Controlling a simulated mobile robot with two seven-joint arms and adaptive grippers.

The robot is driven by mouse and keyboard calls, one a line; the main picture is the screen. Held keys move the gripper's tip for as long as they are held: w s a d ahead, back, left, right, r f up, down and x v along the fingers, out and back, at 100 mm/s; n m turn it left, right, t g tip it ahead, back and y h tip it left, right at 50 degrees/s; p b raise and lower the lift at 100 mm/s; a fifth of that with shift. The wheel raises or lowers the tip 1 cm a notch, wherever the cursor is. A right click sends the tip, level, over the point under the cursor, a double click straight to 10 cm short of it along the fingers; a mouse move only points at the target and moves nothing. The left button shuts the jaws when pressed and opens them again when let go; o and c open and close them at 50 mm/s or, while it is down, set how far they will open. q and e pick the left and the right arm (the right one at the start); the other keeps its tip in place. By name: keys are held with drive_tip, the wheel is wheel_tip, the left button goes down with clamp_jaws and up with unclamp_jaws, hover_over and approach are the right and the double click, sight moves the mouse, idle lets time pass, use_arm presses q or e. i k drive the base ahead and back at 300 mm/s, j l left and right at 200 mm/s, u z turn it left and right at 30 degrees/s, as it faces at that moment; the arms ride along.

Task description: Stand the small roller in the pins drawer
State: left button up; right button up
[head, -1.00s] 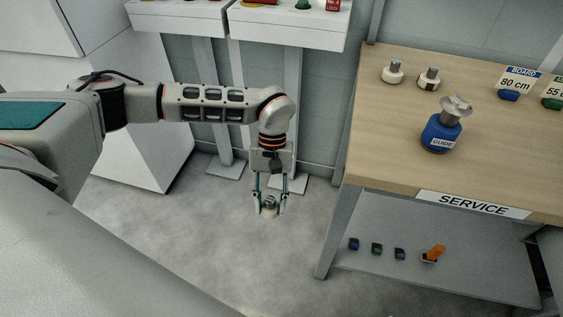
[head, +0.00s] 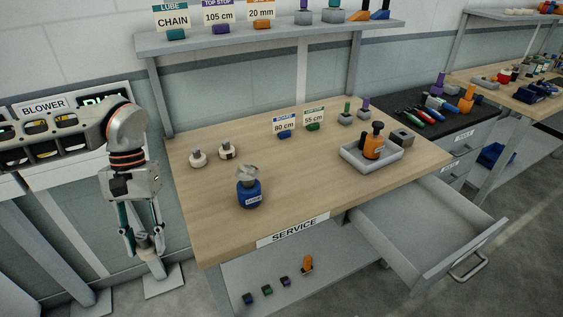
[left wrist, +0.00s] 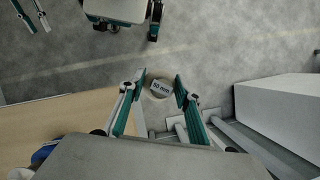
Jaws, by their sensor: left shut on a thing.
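My left gripper (head: 146,243) hangs at the left of the head view, in front of the bench's left end and pointing down. It is shut on a small roller (head: 143,240), pale with a metal part. A pair of teal and grey fingers, seemingly my right gripper (left wrist: 37,25), stands apart at the wrist view's top left.
A low shelf (head: 330,280) holds small blocks. The drawer handle (head: 468,264) sticks out into the aisle.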

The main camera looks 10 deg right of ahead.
sight(406, 217)
drive_tip(key=l+z, duration=0.1)
drive_tip(key=z, duration=0.35)
drive_tip(key=l+z, duration=0.1)
drive_tip(key=z, duration=0.75)
drive_tip(key=i+l+z, duration=0.1)
drive_tip(key=z, duration=0.8)
drive_tip(key=i+z, duration=0.15)
drive_tip(key=z, duration=0.3)
drive_tip(key=i+l, duration=0.2)
drive_tip(key=i, duration=0.3)
drive_tip(key=i+l, duration=0.2)
drive_tip(key=i, duration=0.25)
drive_tip(key=i+u, duration=0.5)
drive_tip(key=u, duration=0.2)
drive_tip(key=i+l+u, duration=0.1)
drive_tip(key=i+u, duration=0.35)
drive_tip(key=u, duration=0.3)
drive_tip(key=i+j+u, duration=0.1)
drive_tip(key=u, duration=0.35)
drive_tip(key=i+u, duration=0.15)
drive_tip(key=u, duration=0.3)
drive_tip(key=i+l+u, duration=0.15)
drive_tip(key=u, duration=0.3)
